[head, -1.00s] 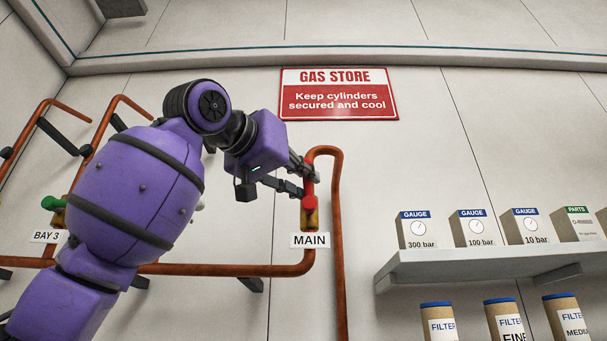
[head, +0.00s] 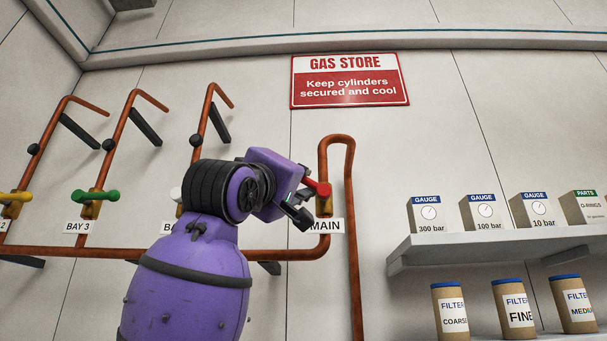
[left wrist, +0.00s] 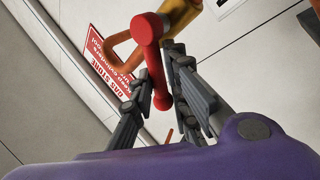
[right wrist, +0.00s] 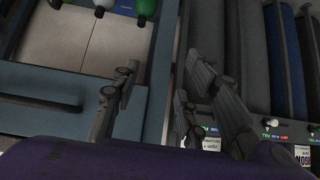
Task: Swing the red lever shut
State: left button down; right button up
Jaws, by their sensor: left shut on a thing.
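The red lever (head: 322,189) sits on the brass valve (head: 324,207) of the copper pipe above the MAIN label (head: 328,226). It points left from the valve, roughly crosswise to the pipe. My left gripper (head: 303,200) is shut on the lever's outer part, coming from the left. In the left wrist view the red lever (left wrist: 153,58) runs down between the two fingers, with the brass valve (left wrist: 182,14) at the top. My right gripper (right wrist: 160,88) shows only in the right wrist view, with its fingers apart and nothing between them.
To the left are more valves on copper pipes, with a green lever (head: 96,196) at BAY 3 and a yellow lever (head: 15,197). My left arm partly hides another bay. A shelf (head: 480,246) with gauge boxes is at right. Dark cylinders (right wrist: 240,50) stand near my right gripper.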

pick_arm(q)
jog(key=f+n+y, duration=0.1)
jog(key=n+y, duration=0.1)
jog(key=n, duration=0.2)
jog(key=f+n+t+y, duration=0.1)
jog(key=n+y, duration=0.2)
jog(key=f+n+t+y, duration=0.1)
jog(key=n+y, duration=0.2)
jog(key=n, duration=0.1)
jog(key=shift+w+a+f+n, duration=0.1)
jog(key=shift+a+f+n, duration=0.1)
jog(key=shift+f+n, duration=0.1)
jog(key=c, duration=1.9)
grip_release()
jog(key=shift+o, duration=0.7)
jog(key=shift+s+a+r+t, duration=0.1)
jog(key=shift+s+r+t, duration=0.1)
jog(key=shift+t, duration=0.1)
jog(key=v, duration=1.2)
jog(key=shift+f, duration=0.1)
